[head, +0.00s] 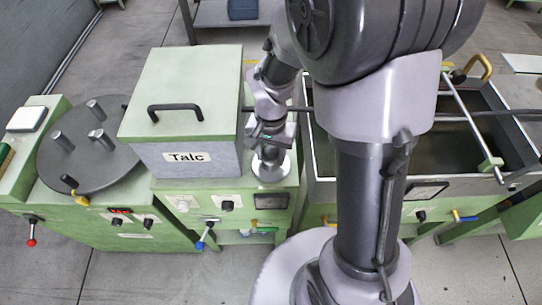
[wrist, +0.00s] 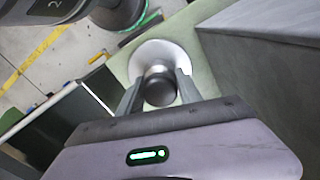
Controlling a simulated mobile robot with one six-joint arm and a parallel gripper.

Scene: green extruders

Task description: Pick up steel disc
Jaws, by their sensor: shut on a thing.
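The steel disc (head: 272,171) is a shiny round plate with an upright post, on the green machine top just right of the Talc box. In the wrist view the pale round disc (wrist: 150,52) shows beyond a dark round post end. My gripper (head: 268,143) is above the disc, pointing down. In the wrist view my gripper (wrist: 159,82) has one finger on each side of the post and is shut on it. I cannot tell whether the disc touches the surface. The fingers hide part of the post.
The Talc box (head: 184,135) with a black lid handle stands close left of my gripper. A round grey plate with several pegs (head: 85,155) is farther left. An open metal tank (head: 325,165) is to the right, with rods across it. Knobs and levers line the front.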

